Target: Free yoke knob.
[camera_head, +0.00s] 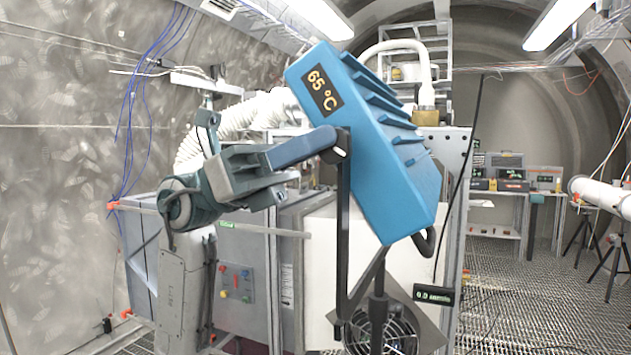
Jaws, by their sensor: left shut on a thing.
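A blue finned heater (375,150) with a "65 °C" display (323,91) hangs tilted in a black yoke (344,225) on a dark post (378,308). The yoke knob (341,150) is a small dark piece with a pale mark at the top of the yoke's left arm, against the heater's side. My left gripper (322,146) reaches in from the left and is shut at the knob; its fingertips partly hide the knob. The far side of the yoke is mostly hidden behind the heater. My right gripper is not in view.
A grey cabinet with a button panel (236,283) stands behind my left arm. A round fan (382,335) sits low behind the post. A small dark display (434,295) is to the right of the post. Grated floor (540,300) lies open at the right.

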